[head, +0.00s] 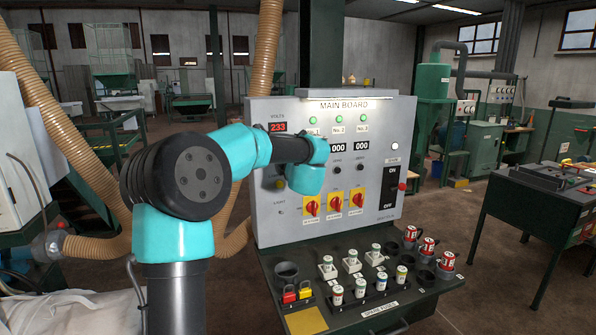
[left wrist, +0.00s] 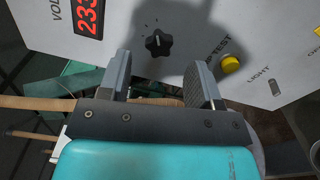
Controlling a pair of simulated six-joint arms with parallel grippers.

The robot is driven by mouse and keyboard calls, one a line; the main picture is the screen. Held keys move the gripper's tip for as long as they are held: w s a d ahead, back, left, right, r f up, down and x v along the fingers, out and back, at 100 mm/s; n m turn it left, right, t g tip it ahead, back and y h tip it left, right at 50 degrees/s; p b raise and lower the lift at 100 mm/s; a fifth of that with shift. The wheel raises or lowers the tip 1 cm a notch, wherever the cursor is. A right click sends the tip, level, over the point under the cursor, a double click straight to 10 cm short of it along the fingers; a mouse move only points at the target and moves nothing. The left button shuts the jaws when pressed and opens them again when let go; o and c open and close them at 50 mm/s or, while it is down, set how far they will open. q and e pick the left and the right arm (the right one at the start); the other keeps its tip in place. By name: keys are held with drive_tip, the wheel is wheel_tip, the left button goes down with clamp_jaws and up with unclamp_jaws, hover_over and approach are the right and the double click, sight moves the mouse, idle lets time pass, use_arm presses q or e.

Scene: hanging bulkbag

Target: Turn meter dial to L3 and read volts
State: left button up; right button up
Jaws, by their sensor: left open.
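The grey main board (head: 268,226) stands upright in front of me. Its red volts display (head: 278,127) reads 233 in the head view; in the left wrist view the display (left wrist: 89,16) is cut off at the top edge. The meter dial is a black star-shaped knob (left wrist: 159,43) in the left wrist view, with small tick marks around it. I cannot read its position labels. My left gripper (left wrist: 163,70) is open, with one finger to each side of the dial and a gap around it. In the head view my arm hides the dial and the fingers.
A yellow test button (left wrist: 230,64) sits just right of the right finger. The board also has red rotary switches (head: 334,205) on yellow plates and a black ON/OFF switch (head: 389,188).

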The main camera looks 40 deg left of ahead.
use_arm(q)
drive_tip(key=v, duration=1.3)
